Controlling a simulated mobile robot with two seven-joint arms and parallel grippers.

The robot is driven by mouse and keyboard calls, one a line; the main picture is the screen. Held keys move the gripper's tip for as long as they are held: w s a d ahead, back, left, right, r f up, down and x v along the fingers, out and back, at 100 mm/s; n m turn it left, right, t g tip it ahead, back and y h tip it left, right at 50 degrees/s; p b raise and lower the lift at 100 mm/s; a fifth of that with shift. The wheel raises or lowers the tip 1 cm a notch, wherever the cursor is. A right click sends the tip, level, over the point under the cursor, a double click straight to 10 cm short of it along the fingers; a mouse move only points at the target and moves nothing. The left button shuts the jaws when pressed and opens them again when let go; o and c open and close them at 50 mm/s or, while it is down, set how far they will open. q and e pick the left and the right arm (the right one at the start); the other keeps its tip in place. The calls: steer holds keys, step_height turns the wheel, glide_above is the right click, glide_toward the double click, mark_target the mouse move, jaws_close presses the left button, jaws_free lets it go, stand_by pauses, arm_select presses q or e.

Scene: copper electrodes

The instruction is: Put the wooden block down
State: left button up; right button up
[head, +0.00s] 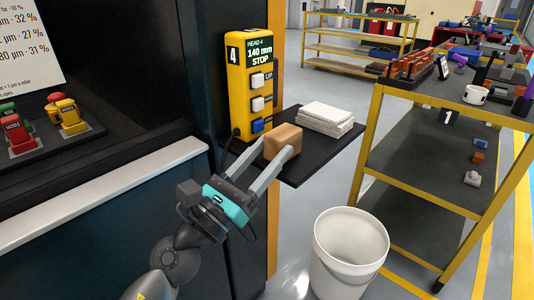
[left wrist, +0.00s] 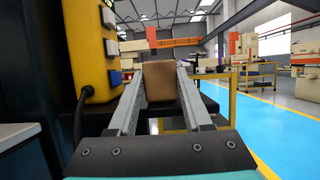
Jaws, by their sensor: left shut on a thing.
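The wooden block (head: 283,141) is a small light-brown cuboid at the dark shelf (head: 316,169) under the yellow control box. My left gripper (head: 272,160) reaches in from the lower left with its two long grey fingers on either side of the block, shut on it. In the left wrist view the block (left wrist: 160,80) sits between the fingertips (left wrist: 160,90). I cannot tell whether the block's underside touches the shelf. My right gripper is not in view.
The yellow control box (head: 249,85) stands behind the block. Folded white cloths (head: 326,118) lie on the shelf to its right. A white bucket (head: 348,250) stands on the floor below. A yellow-framed cart (head: 405,155) is at the right. The shelf's front right is bare.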

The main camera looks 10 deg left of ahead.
arm_select(q)
steer(key=shift+f, duration=0.15)
steer(key=o, duration=1.2)
